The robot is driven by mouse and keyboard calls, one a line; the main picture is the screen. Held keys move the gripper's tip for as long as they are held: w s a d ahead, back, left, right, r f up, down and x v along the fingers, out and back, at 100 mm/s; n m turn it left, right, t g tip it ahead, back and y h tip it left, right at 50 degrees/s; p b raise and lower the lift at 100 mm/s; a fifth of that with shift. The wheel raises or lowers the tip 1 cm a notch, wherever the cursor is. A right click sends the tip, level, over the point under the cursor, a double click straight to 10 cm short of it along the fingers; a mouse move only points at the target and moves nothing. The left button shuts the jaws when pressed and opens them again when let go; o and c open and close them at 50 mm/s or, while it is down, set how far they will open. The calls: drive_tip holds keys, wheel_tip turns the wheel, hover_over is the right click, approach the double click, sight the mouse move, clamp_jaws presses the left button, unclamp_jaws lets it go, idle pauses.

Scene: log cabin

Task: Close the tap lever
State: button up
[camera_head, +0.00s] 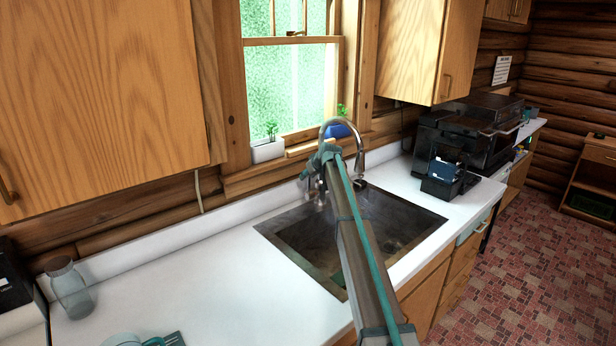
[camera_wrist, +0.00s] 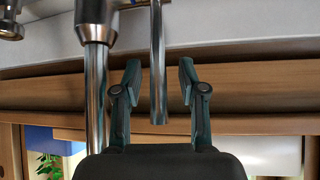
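The chrome tap (camera_head: 361,150) arches over the back edge of the sink, and its neck (camera_wrist: 96,85) stands at the left in the wrist view. A slim metal rod (camera_wrist: 157,50), which looks like the tap lever, runs down from the top edge of the wrist view and ends in a blunt tip. My gripper (camera_wrist: 159,72) is open, with one finger on each side of the rod and a visible gap to each. In the head view my gripper (camera_head: 318,172) is beside the tap, and my arm hides the lever and part of the sink.
The sink (camera_head: 292,240) is set into the white counter (camera_head: 215,285). Potted plants (camera_head: 269,150) stand on the windowsill behind the tap.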

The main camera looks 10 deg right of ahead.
drive_tip(key=shift+s, duration=0.1)
drive_tip(key=v, duration=1.2)
